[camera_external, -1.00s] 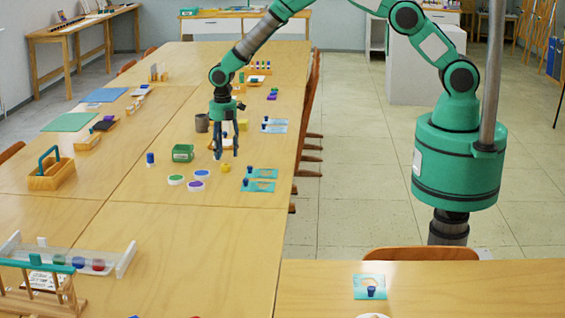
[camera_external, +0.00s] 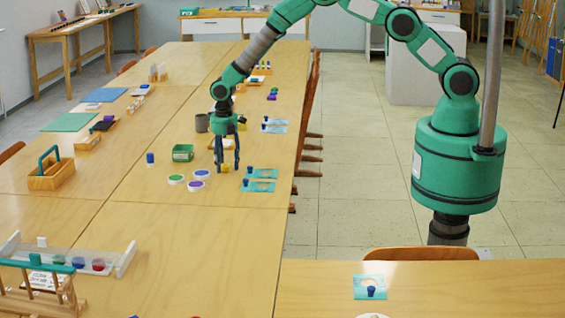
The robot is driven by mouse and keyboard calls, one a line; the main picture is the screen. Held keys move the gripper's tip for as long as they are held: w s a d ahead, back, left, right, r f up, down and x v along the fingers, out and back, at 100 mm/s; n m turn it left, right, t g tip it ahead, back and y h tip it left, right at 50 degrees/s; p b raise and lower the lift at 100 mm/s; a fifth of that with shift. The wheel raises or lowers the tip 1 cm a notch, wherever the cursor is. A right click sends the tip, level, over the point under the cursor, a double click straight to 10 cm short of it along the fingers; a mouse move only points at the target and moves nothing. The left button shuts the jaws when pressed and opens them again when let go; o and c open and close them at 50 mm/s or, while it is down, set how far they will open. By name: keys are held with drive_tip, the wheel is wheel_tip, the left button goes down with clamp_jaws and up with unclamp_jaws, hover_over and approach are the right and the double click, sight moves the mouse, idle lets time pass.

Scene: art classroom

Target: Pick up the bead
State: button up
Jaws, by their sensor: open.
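A small yellow piece (camera_external: 226,168), which looks like the bead, lies on the long wooden table. It is too small in the picture to make out its shape. My gripper (camera_external: 228,168) points down over it with the fingers apart. The yellow piece shows between the two fingertips. I cannot tell whether a finger touches it.
Several paint lids, one of them purple (camera_external: 196,185), lie left of my gripper. A green box (camera_external: 183,153) and a dark blue jar (camera_external: 150,159) stand further left. A grey mug (camera_external: 202,123) is behind. Teal cards (camera_external: 258,187) lie to the right.

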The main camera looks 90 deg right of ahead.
drive_tip(key=shift+c, duration=0.5)
drive_tip(key=c, duration=0.6)
drive_tip(key=shift+c, duration=0.2)
drive_tip(key=shift+r, duration=0.1)
drive_tip(key=shift+r, duration=0.5)
drive_tip(key=r, duration=0.1)
drive_tip(key=r+p, duration=0.1)
drive_tip(key=shift+s+r, duration=0.25)
drive_tip(key=shift+r, duration=0.05)
drive_tip(key=shift+o, duration=0.2)
drive_tip(key=s, duration=0.5)
drive_tip(key=s+a+p, duration=0.1)
drive_tip(key=s, duration=0.4)
drive_tip(key=s+r, duration=0.1)
drive_tip(key=s, duration=0.4)
drive_tip(key=shift+s+a+r+p, duration=0.1)
drive_tip(key=shift+s+a+p, duration=0.05)
drive_tip(key=shift+s+p, duration=0.15)
drive_tip(key=shift+w, duration=0.1)
